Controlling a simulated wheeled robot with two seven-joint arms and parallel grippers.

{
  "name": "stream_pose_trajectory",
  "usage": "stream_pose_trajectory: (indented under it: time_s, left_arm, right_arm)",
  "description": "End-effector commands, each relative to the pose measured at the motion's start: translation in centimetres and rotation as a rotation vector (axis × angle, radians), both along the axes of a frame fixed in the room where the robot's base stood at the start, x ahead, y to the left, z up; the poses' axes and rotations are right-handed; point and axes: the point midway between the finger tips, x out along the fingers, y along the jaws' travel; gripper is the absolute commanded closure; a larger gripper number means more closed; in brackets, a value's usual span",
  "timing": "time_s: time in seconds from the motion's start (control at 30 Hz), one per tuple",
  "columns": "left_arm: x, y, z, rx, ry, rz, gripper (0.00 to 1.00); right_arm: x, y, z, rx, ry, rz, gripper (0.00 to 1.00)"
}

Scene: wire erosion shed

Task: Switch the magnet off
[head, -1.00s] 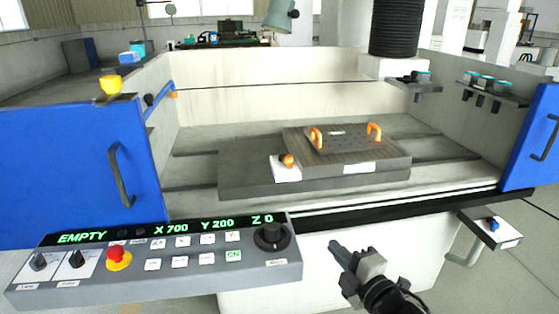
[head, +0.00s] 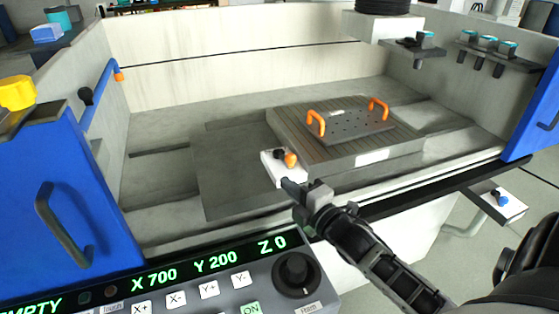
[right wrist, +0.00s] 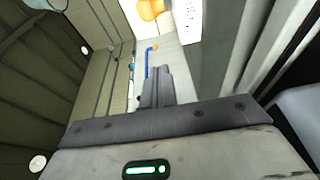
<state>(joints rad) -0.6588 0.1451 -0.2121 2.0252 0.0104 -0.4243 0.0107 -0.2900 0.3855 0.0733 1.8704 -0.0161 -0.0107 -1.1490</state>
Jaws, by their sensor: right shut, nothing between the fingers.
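The magnet (head: 350,155) is a grey ribbed block in the machine tank. On its front left corner is a white plate (head: 272,172) with an orange switch knob (head: 291,159) and a dark part beside it. In the right wrist view the orange knob (right wrist: 150,9) is cut off by the top edge, with the white plate (right wrist: 187,20) beside it. My right gripper (head: 288,184) is shut and empty, just in front of the white plate in the head view; I cannot tell whether it touches. Its fingers (right wrist: 156,72) are together in the wrist view. My left gripper is out of view.
A dark perforated plate (head: 345,124) with two orange handles lies on the magnet. The control panel (head: 215,292) stands at the lower left. Blue doors (head: 85,190) flank the tank. The tank's front rim (head: 400,193) runs below my right arm.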

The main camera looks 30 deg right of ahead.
Motion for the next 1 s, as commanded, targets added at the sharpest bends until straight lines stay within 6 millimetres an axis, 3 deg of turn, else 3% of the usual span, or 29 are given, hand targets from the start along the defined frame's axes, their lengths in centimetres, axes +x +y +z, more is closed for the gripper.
stream_pose_trajectory:
  time_s: [0.4,0.63,1.0]
  left_arm:
    - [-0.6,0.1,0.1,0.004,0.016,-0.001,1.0]
    - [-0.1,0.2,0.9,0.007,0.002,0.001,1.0]
    - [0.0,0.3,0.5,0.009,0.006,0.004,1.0]
  right_arm:
    - [8.5,0.1,0.3,-0.004,-0.001,-0.001,1.0]
    - [7.2,-2.9,0.1,-0.004,0.002,0.0,1.0]
    - [7.0,-3.5,0.0,-0.001,0.0,0.001,1.0]
